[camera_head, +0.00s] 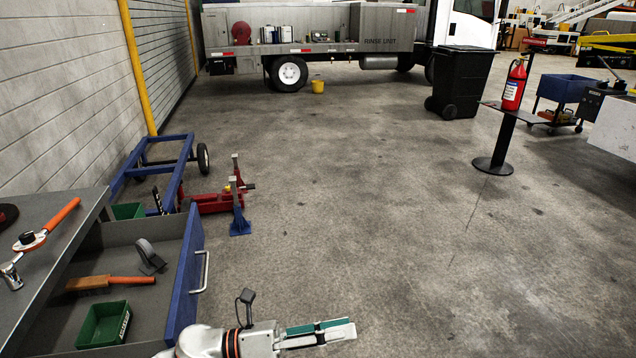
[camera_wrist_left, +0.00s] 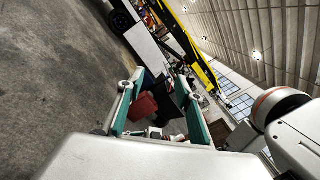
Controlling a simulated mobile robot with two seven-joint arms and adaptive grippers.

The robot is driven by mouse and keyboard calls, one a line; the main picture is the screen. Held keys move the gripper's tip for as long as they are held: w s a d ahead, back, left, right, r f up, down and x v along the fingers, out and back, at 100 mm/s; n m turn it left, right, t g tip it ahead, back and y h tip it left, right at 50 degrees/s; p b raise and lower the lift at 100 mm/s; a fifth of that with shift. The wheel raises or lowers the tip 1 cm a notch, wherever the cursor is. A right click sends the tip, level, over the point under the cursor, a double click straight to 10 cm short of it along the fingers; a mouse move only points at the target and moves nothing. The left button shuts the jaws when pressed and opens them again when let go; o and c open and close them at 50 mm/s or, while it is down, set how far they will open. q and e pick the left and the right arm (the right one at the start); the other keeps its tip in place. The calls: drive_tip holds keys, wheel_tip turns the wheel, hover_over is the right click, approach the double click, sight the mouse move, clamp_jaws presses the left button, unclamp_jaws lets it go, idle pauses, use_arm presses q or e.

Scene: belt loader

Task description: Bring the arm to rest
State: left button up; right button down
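My left gripper (camera_head: 345,329) reaches in at the bottom of the head view, just right of the open drawer. It points to the right, above the bare floor. In the left wrist view its two green-padded fingers (camera_wrist_left: 160,82) stand apart with nothing held between them; only distant background shows through the gap. My right gripper is in neither view.
The open drawer (camera_head: 189,272) holds a brush (camera_head: 108,283), a green bin (camera_head: 103,325) and a grey item. A ratchet (camera_head: 47,226) lies on the worktop. A red jack (camera_head: 212,202), blue frame and extinguisher stand (camera_head: 492,165) stand beyond. The middle floor is clear.

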use_arm(q)
drive_tip(key=w+a+f+n+t+y, duration=0.1)
drive_tip(key=a+f+n+t+y, duration=0.5)
drive_tip(key=n, duration=0.8)
drive_tip(key=a+f+n+t+y, duration=0.45)
drive_tip(key=a+n+t, duration=0.2)
drive_tip(key=n, duration=0.75)
drive_tip(key=s+a+f+n+g+y, duration=0.5)
drive_tip(key=s+a+f+n, duration=0.6)
drive_tip(key=s+f, duration=0.2)
wheel_tip(320, 180, down, 3)
drive_tip(key=shift+s+r+p, duration=0.15)
drive_tip(key=shift+s+p, duration=0.1)
drive_tip(key=shift+p, duration=0.2)
drive_tip(key=shift+y, duration=0.25)
